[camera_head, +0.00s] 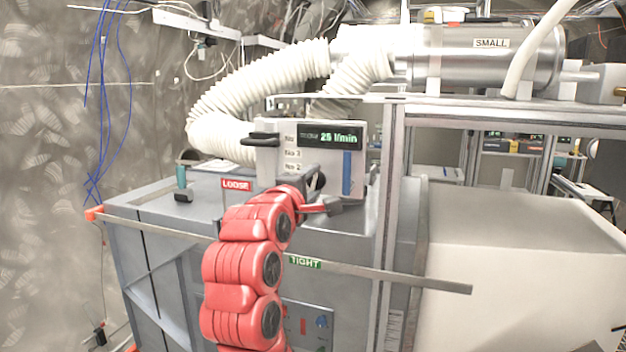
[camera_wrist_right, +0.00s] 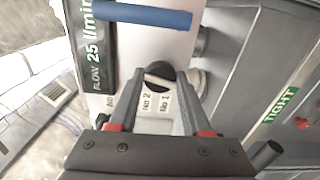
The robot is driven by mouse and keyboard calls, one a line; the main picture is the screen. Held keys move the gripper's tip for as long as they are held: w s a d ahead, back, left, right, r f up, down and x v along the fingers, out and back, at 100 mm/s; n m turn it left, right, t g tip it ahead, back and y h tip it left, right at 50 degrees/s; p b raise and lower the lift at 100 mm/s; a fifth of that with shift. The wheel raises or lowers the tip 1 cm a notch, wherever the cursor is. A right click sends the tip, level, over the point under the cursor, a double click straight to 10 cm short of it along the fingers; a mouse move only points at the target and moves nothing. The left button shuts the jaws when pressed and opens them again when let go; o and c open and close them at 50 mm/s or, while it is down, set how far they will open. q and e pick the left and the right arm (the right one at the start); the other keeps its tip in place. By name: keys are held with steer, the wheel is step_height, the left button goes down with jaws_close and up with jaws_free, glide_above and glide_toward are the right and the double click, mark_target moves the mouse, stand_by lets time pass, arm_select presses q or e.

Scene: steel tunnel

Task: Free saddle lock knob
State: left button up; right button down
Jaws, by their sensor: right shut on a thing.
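A dark round knob (camera_wrist_right: 160,74) with a pale bar across it sits on the side of the meter box, between my right gripper's fingertips (camera_wrist_right: 161,84) in the right wrist view. My right gripper (camera_head: 318,184) is shut on this knob, in front of the meter box in the head view, and its fingers hide part of it. A red LOOSE label (camera_head: 237,184) is to its left; a green TIGHT label (camera_head: 304,262) is below. The TIGHT label also shows in the right wrist view (camera_wrist_right: 281,105). My left gripper is not in view.
The meter box (camera_head: 352,159) has a display reading 25 l/min and a blue bar (camera_head: 347,172). White corrugated hoses (camera_head: 222,101) run to a steel cylinder marked SMALL (camera_head: 490,43). A metal rail (camera_head: 400,276) crosses in front of the grey cabinet (camera_head: 160,240).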

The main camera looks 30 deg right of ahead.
steer(key=shift+c, duration=1.8)
jaws_free()
steer(key=shift+a, duration=0.1)
steer(key=shift+s+a+f, duration=0.1)
steer(key=shift+s+a, duration=0.1)
steer(key=shift+a, duration=0.05)
steer(key=b+v, duration=0.2)
steer(key=v, duration=1.4)
steer(key=shift+s+a, duration=0.25)
